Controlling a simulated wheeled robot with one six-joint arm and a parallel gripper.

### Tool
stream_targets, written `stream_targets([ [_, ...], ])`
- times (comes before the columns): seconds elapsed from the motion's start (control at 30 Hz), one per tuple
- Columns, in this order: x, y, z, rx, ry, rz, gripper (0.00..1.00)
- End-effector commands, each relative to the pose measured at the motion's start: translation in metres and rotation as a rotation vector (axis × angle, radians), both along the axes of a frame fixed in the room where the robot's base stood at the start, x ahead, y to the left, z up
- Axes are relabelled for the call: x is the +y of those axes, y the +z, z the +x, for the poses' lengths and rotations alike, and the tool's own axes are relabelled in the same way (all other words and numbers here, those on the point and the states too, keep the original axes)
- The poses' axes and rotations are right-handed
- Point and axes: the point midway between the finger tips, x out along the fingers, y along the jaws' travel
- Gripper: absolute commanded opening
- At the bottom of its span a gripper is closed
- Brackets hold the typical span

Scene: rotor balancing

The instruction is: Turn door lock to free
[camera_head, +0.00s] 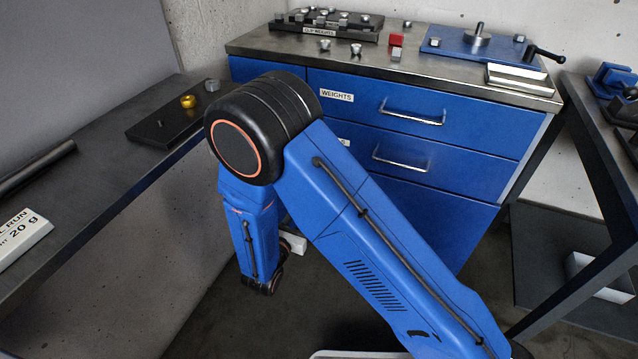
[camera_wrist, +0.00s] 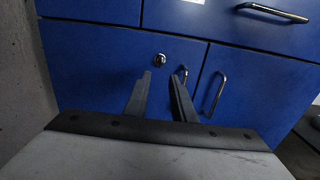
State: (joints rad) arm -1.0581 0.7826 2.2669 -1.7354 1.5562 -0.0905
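In the wrist view a round silver lock-like fitting (camera_wrist: 160,57) sits on the blue cabinet front, just beyond my fingertips. A second small metal piece (camera_wrist: 183,72) shows just right of it, by the door seam; I cannot tell which is the door lock or how it is turned. The blue lower door (camera_wrist: 250,110) has a vertical metal handle (camera_wrist: 217,94) and looks closed. My gripper (camera_wrist: 160,76) is open, its two dark fingers apart with nothing visible between them. In the head view my arm hides the lock, and my gripper is not clearly seen.
The blue cabinet (camera_head: 460,210) has drawers with bar handles above the door. Weights, a red block (camera_head: 396,40) and a blue plate (camera_head: 470,45) lie on its top. A dark bench (camera_head: 90,180) runs along the left; another table stands right. Open floor lies before the cabinet.

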Motion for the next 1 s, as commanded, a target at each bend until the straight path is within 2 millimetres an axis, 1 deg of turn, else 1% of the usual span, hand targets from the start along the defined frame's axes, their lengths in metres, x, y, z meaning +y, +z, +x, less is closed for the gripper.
stream_targets([
  [0.1,-0.009,0.000,0.020,0.000,-0.004,0.000,0.23],
  [0.6,-0.037,0.000,0.096,0.000,-0.003,0.000,0.23],
  [0.8,-0.042,0.000,0.114,0.000,-0.002,0.000,0.23],
  [1.0,-0.044,0.000,0.118,0.001,-0.001,0.000,0.23],
])
